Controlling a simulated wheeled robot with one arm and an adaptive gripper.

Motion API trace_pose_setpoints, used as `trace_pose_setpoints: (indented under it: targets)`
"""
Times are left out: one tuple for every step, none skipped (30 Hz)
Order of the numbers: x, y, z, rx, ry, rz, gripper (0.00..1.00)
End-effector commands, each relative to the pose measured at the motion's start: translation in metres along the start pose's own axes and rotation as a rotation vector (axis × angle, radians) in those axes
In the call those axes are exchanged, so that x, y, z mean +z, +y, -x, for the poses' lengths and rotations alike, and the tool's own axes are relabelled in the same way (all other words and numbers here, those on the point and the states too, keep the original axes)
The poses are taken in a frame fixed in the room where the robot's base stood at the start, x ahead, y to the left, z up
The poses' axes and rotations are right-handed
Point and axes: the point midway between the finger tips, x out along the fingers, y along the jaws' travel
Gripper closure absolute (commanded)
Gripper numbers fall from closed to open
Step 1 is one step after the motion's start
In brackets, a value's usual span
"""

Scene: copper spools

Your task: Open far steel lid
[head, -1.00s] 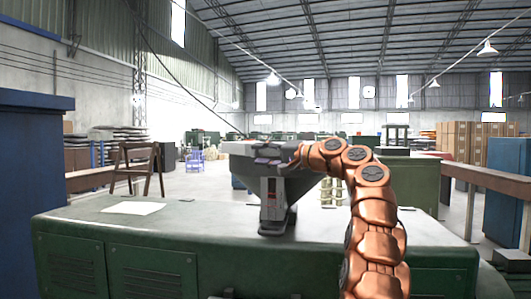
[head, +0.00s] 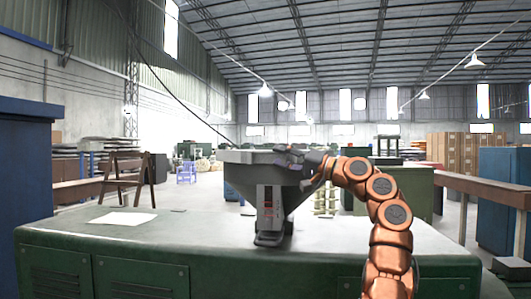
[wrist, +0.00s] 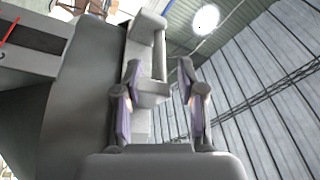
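A grey steel machine (head: 268,205) stands upright on a green cabinet, with a wide flared top (head: 250,157) that looks flat from here. I cannot make out a separate lid in the head view. My gripper (head: 296,158) is at the right end of this top, dark and small. In the wrist view my gripper (wrist: 158,75) has its two purple-padded fingers apart. A light grey bar-like part (wrist: 152,93) shows between and beyond the fingers. I cannot tell whether they touch it. A large dark grey surface (wrist: 78,95) lies left of the fingers.
The green cabinet top (head: 195,230) is mostly clear, with a white sheet (head: 123,218) at left. Another blue cabinet (head: 503,185) is at right.

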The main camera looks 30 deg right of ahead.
Motion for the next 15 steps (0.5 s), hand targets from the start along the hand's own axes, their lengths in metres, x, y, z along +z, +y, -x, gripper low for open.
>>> trace_pose_setpoints:
  targets:
    - [-0.001, -0.002, -0.008, 0.001, 0.0, -0.001, 0.61]
    - [-0.002, -0.002, -0.013, 0.001, 0.0, -0.001, 0.61]
    - [-0.003, -0.002, -0.018, 0.001, 0.002, -0.001, 0.61]
    - [-0.003, -0.002, -0.022, 0.002, 0.002, -0.001, 0.61]
    - [-0.002, -0.001, -0.026, 0.002, 0.001, 0.0, 0.61]
    - [-0.001, -0.001, -0.032, 0.002, -0.001, 0.0, 0.61]
    - [-0.002, -0.001, -0.035, 0.002, -0.001, -0.001, 0.61]
    - [-0.002, -0.001, -0.038, 0.002, 0.0, -0.001, 0.61]
    - [-0.002, -0.001, -0.042, 0.002, 0.001, -0.001, 0.61]
    - [-0.002, -0.001, -0.045, 0.002, 0.001, -0.001, 0.61]
    - [-0.002, -0.001, -0.047, 0.002, 0.001, 0.0, 0.61]
    - [-0.002, -0.001, -0.05, 0.002, 0.002, 0.0, 0.61]
    - [-0.002, 0.0, -0.051, 0.002, 0.002, 0.001, 0.61]
    - [-0.002, 0.0, -0.053, 0.002, 0.002, 0.001, 0.61]
    - [-0.002, 0.0, -0.054, 0.002, 0.003, 0.001, 0.61]
